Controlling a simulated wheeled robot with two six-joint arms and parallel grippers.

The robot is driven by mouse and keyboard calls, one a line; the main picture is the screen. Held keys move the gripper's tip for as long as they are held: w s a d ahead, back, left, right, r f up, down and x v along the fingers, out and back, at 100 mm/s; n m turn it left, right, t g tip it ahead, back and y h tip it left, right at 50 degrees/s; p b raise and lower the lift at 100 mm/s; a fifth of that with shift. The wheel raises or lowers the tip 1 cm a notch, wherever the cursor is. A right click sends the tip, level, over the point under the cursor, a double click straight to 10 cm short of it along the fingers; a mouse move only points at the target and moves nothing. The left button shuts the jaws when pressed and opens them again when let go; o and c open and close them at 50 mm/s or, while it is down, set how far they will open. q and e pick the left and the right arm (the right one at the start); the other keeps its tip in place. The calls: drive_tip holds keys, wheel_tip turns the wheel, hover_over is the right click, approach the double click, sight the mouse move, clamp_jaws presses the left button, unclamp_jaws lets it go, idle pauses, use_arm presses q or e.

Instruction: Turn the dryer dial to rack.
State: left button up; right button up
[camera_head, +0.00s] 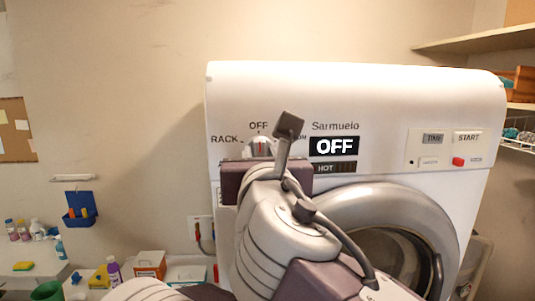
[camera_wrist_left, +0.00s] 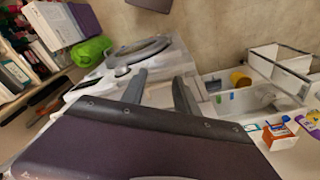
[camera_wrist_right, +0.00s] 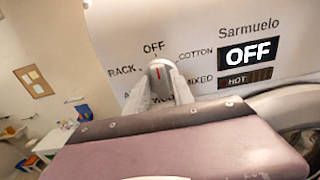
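The dryer dial (camera_wrist_right: 159,72) is a round grey knob with a red mark. It sits on the white dryer's front panel (camera_head: 380,100), and the mark points up toward OFF. The word RACK is to the upper left of the dial in the right wrist view. The display (camera_head: 334,146) reads OFF. My right gripper (camera_wrist_right: 162,88) has a finger on each side of the dial, close against it, and looks shut on it. In the head view the dial (camera_head: 262,146) is partly hidden by my right arm. My left gripper (camera_wrist_left: 160,82) is open and empty, away from the panel.
The round dryer door (camera_head: 395,205) is below the panel, partly behind my right arm. A START button (camera_head: 458,161) is on the panel's right. Bottles and boxes stand at lower left, and a wooden shelf (camera_head: 480,40) is at upper right.

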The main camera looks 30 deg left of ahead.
clamp_jaws()
